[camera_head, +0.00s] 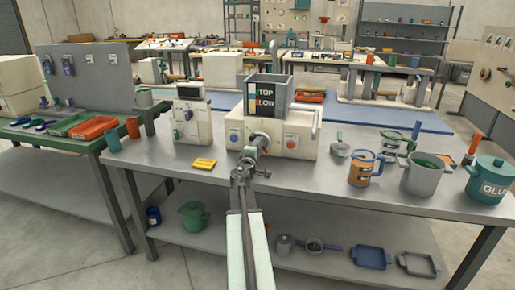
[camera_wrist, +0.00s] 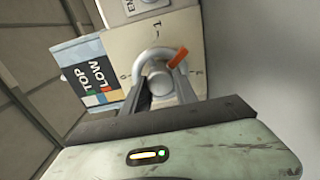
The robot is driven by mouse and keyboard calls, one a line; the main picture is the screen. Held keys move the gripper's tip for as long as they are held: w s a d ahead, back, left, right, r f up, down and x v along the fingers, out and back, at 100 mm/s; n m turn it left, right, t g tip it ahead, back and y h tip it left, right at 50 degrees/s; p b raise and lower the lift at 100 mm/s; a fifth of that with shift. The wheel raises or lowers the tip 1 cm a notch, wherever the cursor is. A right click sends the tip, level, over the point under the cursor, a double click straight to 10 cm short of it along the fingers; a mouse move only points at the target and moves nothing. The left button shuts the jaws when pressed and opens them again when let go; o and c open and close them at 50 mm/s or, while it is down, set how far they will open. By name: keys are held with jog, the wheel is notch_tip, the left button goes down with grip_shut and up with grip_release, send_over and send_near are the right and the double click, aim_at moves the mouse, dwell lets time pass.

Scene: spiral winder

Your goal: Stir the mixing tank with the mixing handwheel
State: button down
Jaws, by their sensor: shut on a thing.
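The mixing tank (camera_head: 272,83) is an open grey box with a dark sign on its front, on a pale machine base (camera_head: 310,132) on the workbench. In the wrist view, the mixing handwheel (camera_wrist: 150,53) is a grey ring with a round hub and an orange mark (camera_wrist: 177,58), set on a pale dial plate with a "1" above it. My gripper (camera_wrist: 160,86) is shut on the handwheel, one finger on each side of its hub. In the head view my gripper (camera_head: 256,146) is at the base's front and hides most of the wheel. The tank's contents are not visible.
To the right are an orange-banded jug (camera_head: 359,174), a grey pot (camera_head: 422,180) and a teal glue pot (camera_head: 485,185). The bench front is mostly clear.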

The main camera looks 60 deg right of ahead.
jog(key=m, duration=0.5)
jog(key=shift+d+m, duration=0.1)
jog(key=shift+m, duration=0.2)
jog(key=m, duration=0.5)
jog(key=shift+f, duration=0.1)
jog(key=shift+m, duration=0.3)
jog(key=c, duration=1.2)
grip_release()
jog(key=shift+c, duration=0.2)
jog(key=v, duration=0.7)
jog(key=shift+a, duration=0.4)
